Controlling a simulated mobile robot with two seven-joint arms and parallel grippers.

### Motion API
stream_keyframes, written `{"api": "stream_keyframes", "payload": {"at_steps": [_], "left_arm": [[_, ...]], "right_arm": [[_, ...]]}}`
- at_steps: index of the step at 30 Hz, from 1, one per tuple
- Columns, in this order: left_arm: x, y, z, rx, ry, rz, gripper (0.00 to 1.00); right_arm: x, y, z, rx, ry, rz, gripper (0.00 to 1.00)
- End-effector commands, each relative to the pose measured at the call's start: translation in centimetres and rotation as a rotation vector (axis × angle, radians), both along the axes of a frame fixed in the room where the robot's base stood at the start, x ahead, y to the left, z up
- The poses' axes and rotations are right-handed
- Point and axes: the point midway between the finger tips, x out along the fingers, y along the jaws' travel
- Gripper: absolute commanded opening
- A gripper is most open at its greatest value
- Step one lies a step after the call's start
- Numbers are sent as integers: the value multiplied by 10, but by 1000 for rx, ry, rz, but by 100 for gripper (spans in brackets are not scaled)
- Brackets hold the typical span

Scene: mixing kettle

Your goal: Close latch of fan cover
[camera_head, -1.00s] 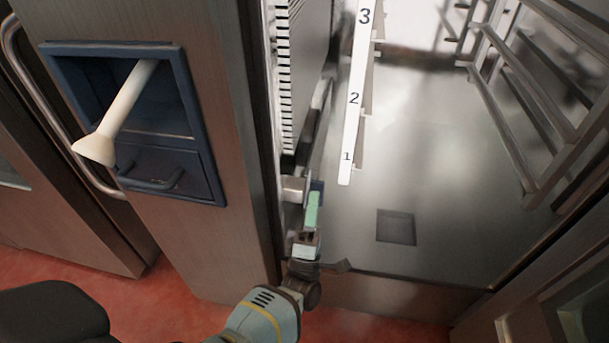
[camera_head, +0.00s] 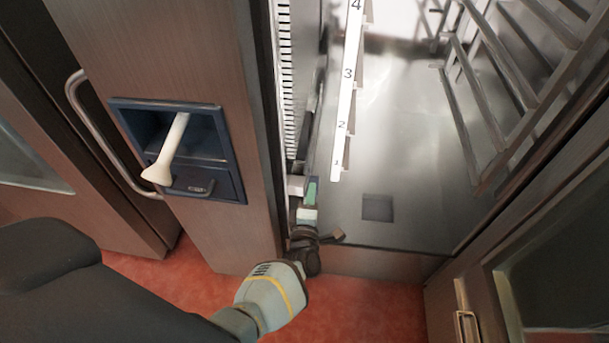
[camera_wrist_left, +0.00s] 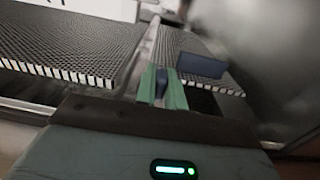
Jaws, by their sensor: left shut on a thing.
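The fan cover is a dark perforated panel (camera_wrist_left: 75,50) with a pale slotted edge. It fills the left of the left wrist view and shows edge-on in the head view (camera_head: 285,85). My left gripper (camera_head: 310,192) is at the lower end of this panel, inside the cabinet opening. A dark blue block (camera_wrist_left: 202,66) sits just right of the fingers. In the head view my gripper mostly hides the latch.
A white numbered strip (camera_head: 346,100) stands close right of the gripper. Metal rack rails (camera_head: 490,110) line the cabinet's right side. A blue recessed panel with a white handle (camera_head: 168,148) is on the front, left.

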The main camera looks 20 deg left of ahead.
Motion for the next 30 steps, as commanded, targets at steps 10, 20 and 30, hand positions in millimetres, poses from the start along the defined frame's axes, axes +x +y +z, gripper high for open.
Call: {"api": "stream_keyframes", "payload": {"at_steps": [10,20,30], "left_arm": [[0,1,1,-4,14,1,36],[-12,-3,1,-4,15,1,36],[-45,-13,1,-4,14,1,36]], "right_arm": [[-4,7,1,13,8,2,0],[-1,4,8,8,0,-1,0],[5,4,23,8,-17,-2,0]]}}
